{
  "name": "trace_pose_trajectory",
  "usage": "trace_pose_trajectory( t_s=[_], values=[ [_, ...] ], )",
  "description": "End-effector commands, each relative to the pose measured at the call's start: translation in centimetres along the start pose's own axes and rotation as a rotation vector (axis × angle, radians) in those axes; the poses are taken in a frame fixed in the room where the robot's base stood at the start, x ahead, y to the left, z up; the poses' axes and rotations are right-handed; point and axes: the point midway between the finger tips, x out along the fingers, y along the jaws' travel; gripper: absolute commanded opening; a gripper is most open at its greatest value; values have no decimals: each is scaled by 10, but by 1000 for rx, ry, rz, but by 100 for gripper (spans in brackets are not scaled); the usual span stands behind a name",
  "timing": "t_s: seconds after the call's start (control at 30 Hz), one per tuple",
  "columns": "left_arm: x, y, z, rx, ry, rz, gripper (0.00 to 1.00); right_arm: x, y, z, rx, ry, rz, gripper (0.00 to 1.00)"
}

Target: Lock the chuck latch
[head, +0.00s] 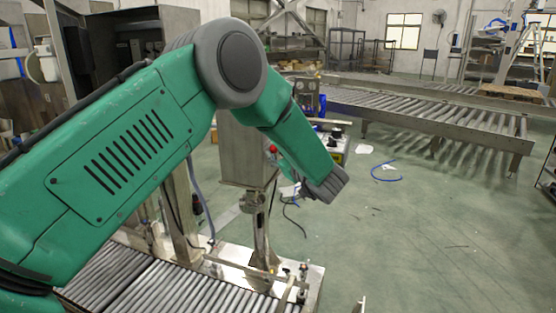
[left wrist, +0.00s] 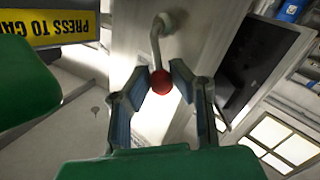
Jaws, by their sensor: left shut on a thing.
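The chuck latch shows as a red ball knob (left wrist: 162,82) on a bent pale lever (left wrist: 155,40) in the left wrist view. The lever comes from a round pivot on a grey metal face. My left gripper (left wrist: 160,84) has its two fingers on either side of the red knob and is shut on it. In the head view the red knob (head: 272,149) shows small beside the grey metal box (head: 245,150). My green left arm hides much of the box and most of the gripper there. My right gripper is not in view.
A roller conveyor (head: 150,285) runs below the box at the front left. A yellow "PRESS TO" label (left wrist: 60,28) shows at upper left in the wrist view. Another roller conveyor (head: 430,112) stands farther back. Open green floor (head: 430,230) lies to the right.

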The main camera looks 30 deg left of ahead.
Motion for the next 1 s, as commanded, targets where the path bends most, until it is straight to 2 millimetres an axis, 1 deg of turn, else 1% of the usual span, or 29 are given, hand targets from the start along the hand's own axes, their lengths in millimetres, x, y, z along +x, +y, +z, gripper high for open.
trace_pose_trajectory(
  t_s=[0.03, 0.2, 0.67, 0.7, 0.97, 1.0],
  values=[
    [-2, -3, 5, -10, 5, 5, 0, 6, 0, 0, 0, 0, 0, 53],
    [-3, -4, 5, -42, 26, 18, 0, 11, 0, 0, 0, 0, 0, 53],
    [-3, -5, 5, -50, 32, 20, 0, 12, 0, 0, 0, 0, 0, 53],
    [-3, -5, 5, -50, 32, 20, 25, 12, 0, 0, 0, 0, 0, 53],
    [-3, -4, 3, -52, 36, 21, 26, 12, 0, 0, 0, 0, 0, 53],
    [-4, -4, 3, -52, 36, 22, 26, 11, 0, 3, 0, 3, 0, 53]
  ],
)
